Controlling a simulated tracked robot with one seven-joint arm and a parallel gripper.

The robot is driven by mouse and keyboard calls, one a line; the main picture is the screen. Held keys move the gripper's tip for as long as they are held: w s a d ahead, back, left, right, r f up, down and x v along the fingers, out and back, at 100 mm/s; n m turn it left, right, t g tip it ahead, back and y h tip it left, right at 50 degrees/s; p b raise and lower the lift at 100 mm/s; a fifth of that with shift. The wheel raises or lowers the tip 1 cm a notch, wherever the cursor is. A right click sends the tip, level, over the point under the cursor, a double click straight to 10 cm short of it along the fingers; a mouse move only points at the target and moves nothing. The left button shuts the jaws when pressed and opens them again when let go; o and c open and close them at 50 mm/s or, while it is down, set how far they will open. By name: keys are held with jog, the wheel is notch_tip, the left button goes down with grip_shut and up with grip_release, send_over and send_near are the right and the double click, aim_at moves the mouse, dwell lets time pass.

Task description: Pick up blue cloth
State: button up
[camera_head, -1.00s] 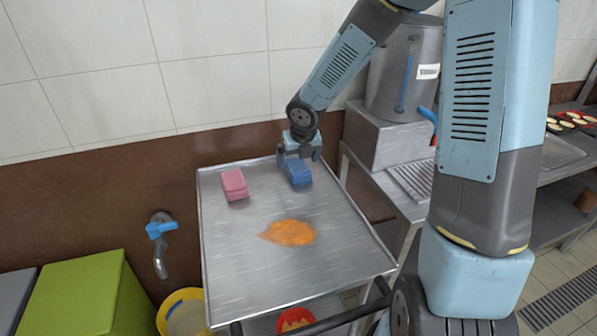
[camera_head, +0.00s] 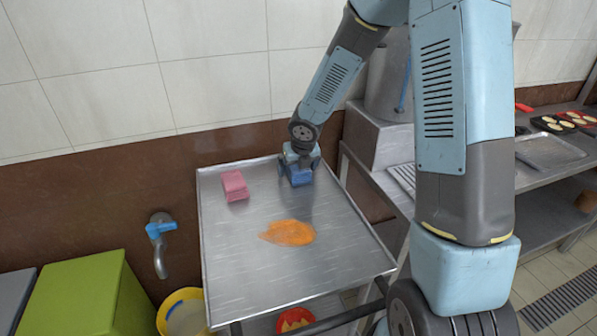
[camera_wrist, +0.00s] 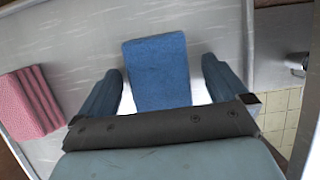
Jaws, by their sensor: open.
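The blue cloth (camera_head: 300,178) is a folded block lying near the back edge of the metal table (camera_head: 225,270). In the wrist view the blue cloth (camera_wrist: 157,72) lies between the two blue fingers, with gaps on both sides. My gripper (camera_head: 299,166) is over the cloth, pointing down, and its jaws are open. In the wrist view my gripper (camera_wrist: 160,88) has one finger on each side of the cloth. The head view hides part of the cloth behind the gripper.
A pink folded cloth (camera_head: 234,185) lies left of the blue one and also shows in the wrist view (camera_wrist: 28,103). An orange spill (camera_head: 289,232) lies mid-table. A steel stockpot (camera_head: 388,75) stands at right. A blue tap (camera_head: 160,229) sticks out from the wall at left.

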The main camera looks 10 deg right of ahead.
jog(key=shift+f, duration=0.1)
dwell(0.3)
jog(key=c, duration=1.1)
jog(key=shift+c, duration=0.2)
